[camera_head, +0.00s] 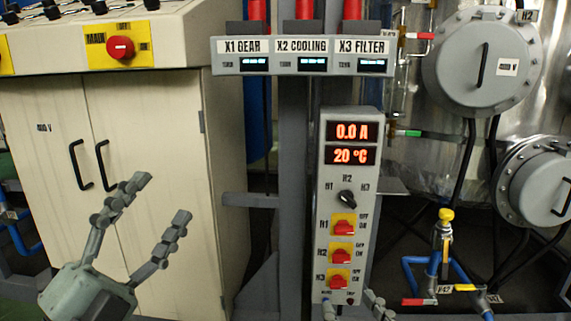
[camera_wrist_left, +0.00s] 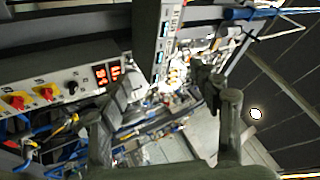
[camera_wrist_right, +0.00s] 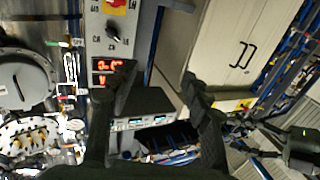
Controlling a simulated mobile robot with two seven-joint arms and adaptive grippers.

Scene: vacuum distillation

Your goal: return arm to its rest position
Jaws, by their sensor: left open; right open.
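My left gripper (camera_head: 158,214) is at the lower left of the head view, in front of the beige cabinet. Its two fingers are spread and nothing is between them. My right gripper (camera_head: 352,305) shows only its fingertips at the bottom edge of the head view, in front of the foot of the heater control box (camera_head: 347,175). In the right wrist view my right gripper's fingers (camera_wrist_right: 160,95) are apart and empty. In the left wrist view my left gripper's fingers (camera_wrist_left: 175,100) are also apart with nothing held.
The heater box shows 0.0 A and 20 °C, with a black knob (camera_head: 347,199) and red switches below. A beige cabinet (camera_head: 140,130) with a red main switch (camera_head: 120,47) stands left. A steel vessel (camera_head: 483,62) and a yellow-topped valve (camera_head: 446,216) are at right.

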